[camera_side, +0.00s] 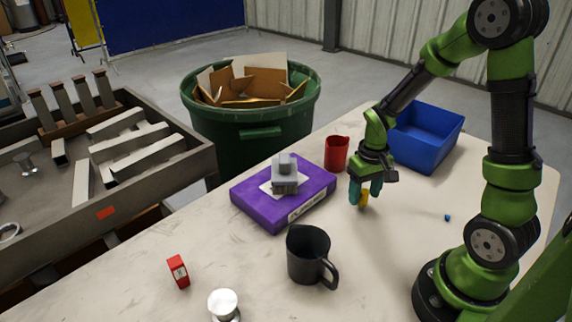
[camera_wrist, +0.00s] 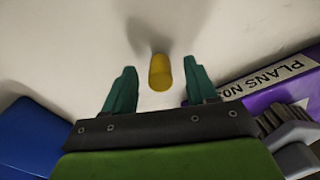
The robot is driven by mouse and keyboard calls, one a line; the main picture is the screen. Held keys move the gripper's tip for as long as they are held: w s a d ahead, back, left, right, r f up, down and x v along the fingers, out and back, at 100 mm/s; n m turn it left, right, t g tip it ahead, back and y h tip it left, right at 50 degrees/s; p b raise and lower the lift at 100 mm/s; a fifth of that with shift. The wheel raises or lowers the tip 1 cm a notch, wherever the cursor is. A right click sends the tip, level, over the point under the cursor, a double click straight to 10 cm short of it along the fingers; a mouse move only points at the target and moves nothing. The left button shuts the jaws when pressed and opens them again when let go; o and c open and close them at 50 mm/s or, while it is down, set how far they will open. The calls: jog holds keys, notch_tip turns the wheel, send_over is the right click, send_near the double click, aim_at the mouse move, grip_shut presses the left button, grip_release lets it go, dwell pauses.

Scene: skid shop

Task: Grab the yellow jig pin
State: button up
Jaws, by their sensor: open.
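The yellow jig pin (camera_wrist: 160,72) is a short yellow cylinder on the pale table. In the wrist view it lies between my two teal fingers, with a gap to each one. My gripper (camera_wrist: 160,88) is open. In the side view my gripper (camera_side: 366,192) points down over the table, and the yellow pin (camera_side: 364,198) shows partly behind a finger. I cannot tell how high the fingertips are above the table.
A purple box (camera_side: 255,203) with a grey part on it, a red cup (camera_side: 337,153) and a blue bin (camera_side: 425,135) stand near my gripper. A black mug (camera_side: 308,255), a red box (camera_side: 178,271) and a silver knob (camera_side: 224,304) are towards the front. A small blue piece (camera_side: 447,218) lies right.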

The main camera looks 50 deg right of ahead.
notch_tip(320, 180, down, 2)
jog(key=shift+f, duration=0.1)
grip_shut()
dwell(0.4)
